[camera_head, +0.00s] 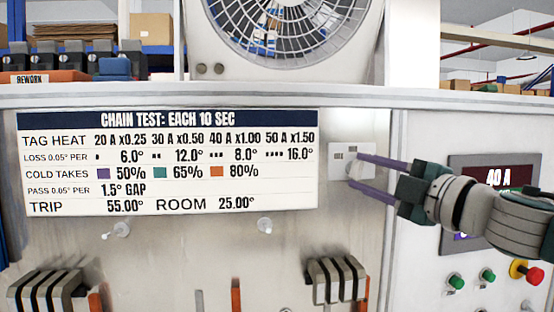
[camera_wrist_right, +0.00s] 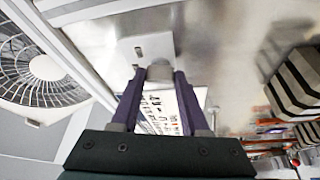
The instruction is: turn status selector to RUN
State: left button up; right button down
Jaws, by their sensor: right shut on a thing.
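The status selector is a small pale knob (camera_wrist_right: 160,72) on a white plate (camera_head: 337,158) to the right of the printed chart, on the grey panel. The plate also shows in the right wrist view (camera_wrist_right: 146,46), with small dark marks on it. My right gripper (camera_head: 356,170) reaches in from the right, its two purple fingers shut on the knob's sides. In the right wrist view the fingers (camera_wrist_right: 160,77) flank the knob. The marks are too small to read, so I cannot tell which position the knob points to. My left gripper is not in view.
A chart (camera_head: 170,160) hangs left of the selector. Pegs (camera_head: 264,225) stick out below it. Striped blocks (camera_head: 337,280) sit lower on the panel. A fan (camera_head: 285,35) stands above. My right arm partly covers a display reading 40 A (camera_head: 497,178); a red button (camera_head: 526,272) is below.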

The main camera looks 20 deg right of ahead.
jog(key=shift+r+n+g+p, duration=0.2)
jog(key=shift+n+g+p, duration=0.3)
jog(key=shift+n+p, duration=0.55)
jog(key=shift+n, duration=0.35)
jog(key=shift+f, duration=0.1)
jog(key=shift+c, duration=2)
grip_release()
